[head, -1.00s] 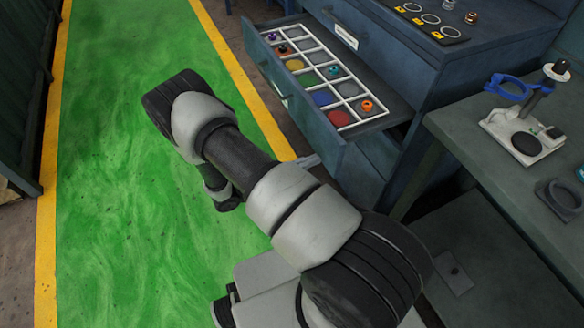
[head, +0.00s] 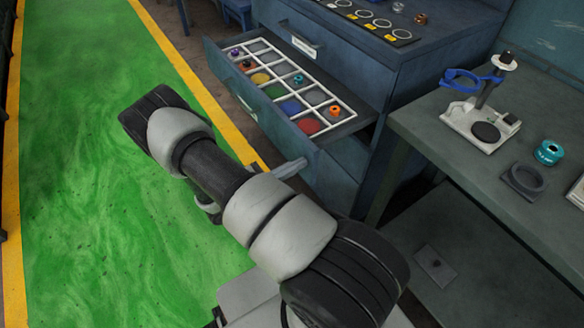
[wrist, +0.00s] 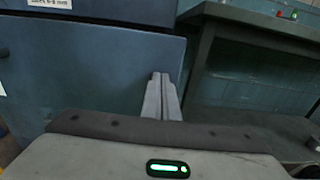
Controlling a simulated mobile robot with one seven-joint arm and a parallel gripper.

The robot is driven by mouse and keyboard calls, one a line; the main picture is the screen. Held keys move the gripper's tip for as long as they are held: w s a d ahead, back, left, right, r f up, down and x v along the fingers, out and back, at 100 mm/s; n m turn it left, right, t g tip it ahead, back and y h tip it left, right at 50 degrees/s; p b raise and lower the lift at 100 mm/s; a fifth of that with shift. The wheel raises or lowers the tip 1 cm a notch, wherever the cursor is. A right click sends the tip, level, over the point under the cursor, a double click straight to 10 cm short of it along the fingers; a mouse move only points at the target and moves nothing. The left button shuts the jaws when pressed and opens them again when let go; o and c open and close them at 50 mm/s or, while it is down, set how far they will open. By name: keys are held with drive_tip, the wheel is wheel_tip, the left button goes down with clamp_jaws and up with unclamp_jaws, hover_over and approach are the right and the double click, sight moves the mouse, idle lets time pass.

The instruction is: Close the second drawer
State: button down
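The second drawer (head: 275,127) is pulled out from the blue cabinet, below a labelled top drawer (head: 308,46) that is in. It holds a white-gridded tray (head: 268,92) with coloured compartments and several small rings. My gripper (head: 291,168) is in front of the near right end of the open drawer's front, low in the picture; whether they touch cannot be told. In the wrist view its two fingers (wrist: 162,95) are together with nothing between them. They point towards a plain blue cabinet face (wrist: 105,75).
A grey workbench (head: 420,115) stands to the right, with a white stand (head: 480,125), a teal ring (head: 549,151) and a dark ring-shaped holder (head: 525,180). Its lower shelf (head: 440,240) is close to my arm. Green floor (head: 90,150) lies open on the left.

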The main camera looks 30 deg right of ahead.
drive_tip(key=d+b, duration=0.2)
drive_tip(key=d, duration=2.4)
drive_tip(key=shift+w+r, duration=0.15)
drive_tip(key=shift+w, duration=0.3)
drive_tip(key=shift+d, duration=0.1)
drive_tip(key=a+p, duration=0.1)
drive_tip(key=a, duration=1.3)
drive_tip(key=shift+s+a, duration=0.3)
drive_tip(key=shift+a, duration=0.05)
